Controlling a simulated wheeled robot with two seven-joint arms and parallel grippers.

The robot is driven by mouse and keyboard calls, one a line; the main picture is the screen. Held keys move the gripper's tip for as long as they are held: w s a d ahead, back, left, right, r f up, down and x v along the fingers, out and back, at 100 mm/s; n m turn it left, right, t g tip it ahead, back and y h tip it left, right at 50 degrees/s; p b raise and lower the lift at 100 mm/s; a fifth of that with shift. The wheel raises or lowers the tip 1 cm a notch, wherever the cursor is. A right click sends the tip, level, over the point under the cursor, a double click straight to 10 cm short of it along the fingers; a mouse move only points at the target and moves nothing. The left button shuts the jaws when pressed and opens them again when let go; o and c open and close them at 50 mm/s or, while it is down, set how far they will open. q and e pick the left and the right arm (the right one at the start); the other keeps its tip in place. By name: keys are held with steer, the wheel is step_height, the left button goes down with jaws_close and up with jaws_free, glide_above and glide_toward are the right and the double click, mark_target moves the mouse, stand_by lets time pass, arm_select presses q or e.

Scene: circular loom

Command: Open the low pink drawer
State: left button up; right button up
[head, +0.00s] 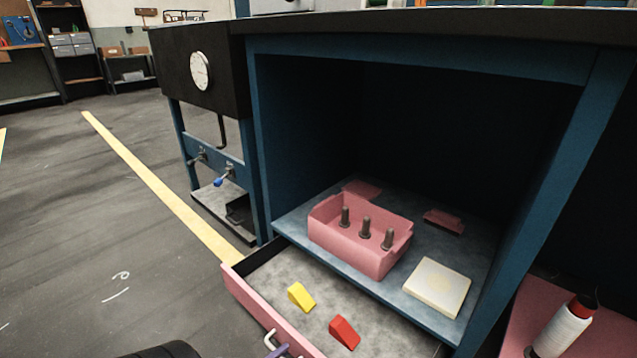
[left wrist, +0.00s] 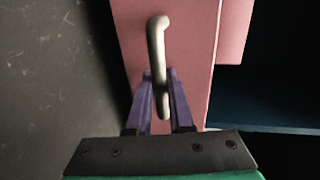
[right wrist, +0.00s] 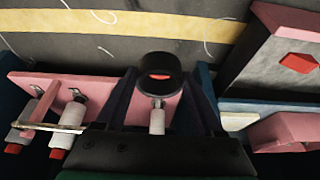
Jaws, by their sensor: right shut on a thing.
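The low pink drawer (head: 236,294) stands pulled out from under the blue cabinet, its grey floor showing. A yellow wedge (head: 301,297) and a red wedge (head: 344,332) lie in it. Its pale bar handle (head: 270,336) is on the front; in the left wrist view the handle (left wrist: 157,45) runs between the purple fingers of my left gripper (left wrist: 160,85). I cannot tell whether they press on it. My right gripper (right wrist: 160,90) is shut on a black round piece with a red centre (right wrist: 160,74); this gripper is not seen in the head view.
On the cabinet shelf (head: 290,225) above the drawer stand a pink box with dark pegs (head: 345,247) and a cream square block (head: 437,284). A white spool (head: 560,335) stands on a pink surface at right.

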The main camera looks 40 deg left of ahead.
arm_select(q)
steer(key=o, duration=0.4)
steer(key=shift+s, duration=0.1)
steer(key=p+v, duration=0.3)
steer(key=v, duration=0.9)
